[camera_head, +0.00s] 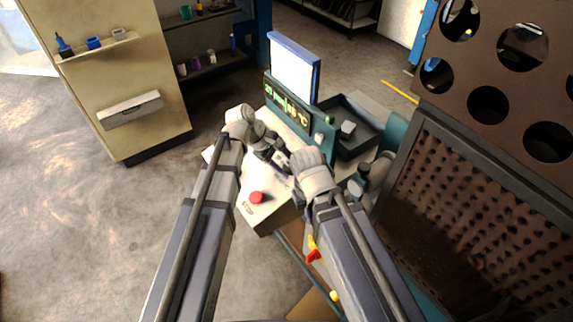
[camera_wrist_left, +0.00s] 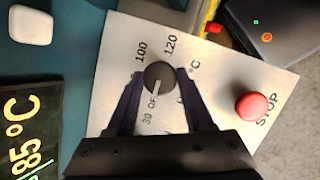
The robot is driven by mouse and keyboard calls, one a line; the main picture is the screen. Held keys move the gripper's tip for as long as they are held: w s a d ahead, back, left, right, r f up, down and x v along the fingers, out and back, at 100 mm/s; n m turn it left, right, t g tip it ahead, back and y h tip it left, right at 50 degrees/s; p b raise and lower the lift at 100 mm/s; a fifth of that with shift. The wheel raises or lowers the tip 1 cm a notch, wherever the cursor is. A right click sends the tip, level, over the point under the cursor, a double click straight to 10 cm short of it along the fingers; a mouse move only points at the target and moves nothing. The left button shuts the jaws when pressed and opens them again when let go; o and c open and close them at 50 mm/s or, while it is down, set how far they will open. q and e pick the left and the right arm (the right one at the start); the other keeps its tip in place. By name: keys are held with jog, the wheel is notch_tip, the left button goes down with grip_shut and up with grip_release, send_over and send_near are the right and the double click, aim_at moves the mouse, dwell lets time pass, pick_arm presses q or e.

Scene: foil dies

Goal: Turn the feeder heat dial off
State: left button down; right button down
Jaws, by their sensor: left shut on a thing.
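The heat dial (camera_wrist_left: 158,72) is a round dark knob with a pale pointer line on a white panel (camera_wrist_left: 112,62). Labels around it read 100, 120, °C, 30 and a partly covered "OF". The pointer is turned down in the left wrist view, toward the "OF" label. My left gripper (camera_wrist_left: 160,80) has one finger on each side of the knob and is shut on it. In the head view my left gripper (camera_head: 281,160) is over the panel and the dial cannot be made out. My right gripper (camera_head: 363,180) is at the panel's right; its jaws are unclear.
A red STOP button (camera_wrist_left: 252,105) sits on the same panel and also shows in the head view (camera_head: 257,197). A display (camera_wrist_left: 30,128) reads 85°C. A dark tray (camera_head: 350,135) stands behind the panel. A perforated brown machine (camera_head: 470,200) crowds the right side.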

pick_arm(q)
jog(key=shift+c, duration=1.5)
grip_release()
jog(key=p+v, duration=0.6)
jog(key=v, duration=0.1)
jog(key=shift+a+r+p, duration=0.25)
jog(key=shift+r+p, duration=0.05)
jog(key=shift+r, duration=0.05)
